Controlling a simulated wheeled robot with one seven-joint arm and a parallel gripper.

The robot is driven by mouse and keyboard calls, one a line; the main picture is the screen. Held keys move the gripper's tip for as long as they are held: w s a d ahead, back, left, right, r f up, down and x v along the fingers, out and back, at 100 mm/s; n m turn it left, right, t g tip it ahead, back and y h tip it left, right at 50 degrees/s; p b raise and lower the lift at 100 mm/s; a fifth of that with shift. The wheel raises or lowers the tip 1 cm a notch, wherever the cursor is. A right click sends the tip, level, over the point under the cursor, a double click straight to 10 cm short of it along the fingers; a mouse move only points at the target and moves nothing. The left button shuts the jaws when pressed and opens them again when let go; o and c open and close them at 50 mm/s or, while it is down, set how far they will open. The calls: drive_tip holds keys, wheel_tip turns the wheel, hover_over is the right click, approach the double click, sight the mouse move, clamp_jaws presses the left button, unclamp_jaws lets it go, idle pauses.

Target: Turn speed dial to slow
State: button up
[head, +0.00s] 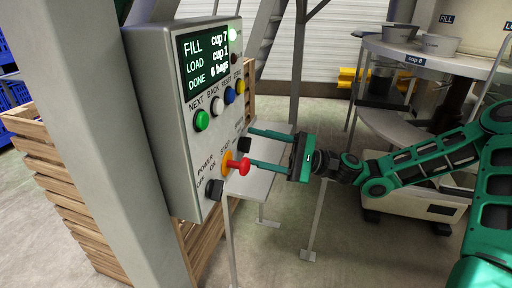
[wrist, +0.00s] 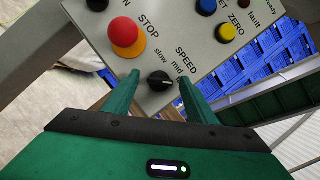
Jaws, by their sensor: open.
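The speed dial (wrist: 160,81) is a black knob on the grey control panel (wrist: 180,30), below the word SPEED. In the wrist view the labels "slow" and "mid" are readable beside it; any further label is hidden by a finger. The dial's white mark seems to point toward the "mid" side. My gripper (wrist: 158,95) is open, with one green finger on each side of the dial. I cannot tell whether the fingers touch it. In the head view my gripper (head: 250,148) reaches the panel from the right, and the dial (head: 244,145) shows between its fingertips.
A red mushroom stop button (wrist: 125,32) on a yellow base is close beside the dial. A black power knob (head: 214,189) is below it. Coloured buttons (head: 202,120) and a lit display (head: 209,58) are above. A round table with cups (head: 440,55) stands at right.

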drive_tip(key=shift+a+r, duration=0.1)
drive_tip(key=shift+a, duration=0.2)
drive_tip(key=c, duration=1.1)
drive_tip(key=shift+n, duration=0.3)
drive_tip(key=shift+n+g+h, duration=0.1)
drive_tip(key=shift+n+h, duration=0.95)
drive_tip(key=shift+n, duration=1.7)
drive_tip(key=shift+n+g+h, duration=0.1)
drive_tip(key=shift+n+h, duration=1)
drive_tip(key=shift+n, duration=1.6)
drive_tip(key=shift+n+g+h, duration=0.1)
drive_tip(key=shift+n+h, duration=0.95)
drive_tip(key=shift+n, duration=1.7)
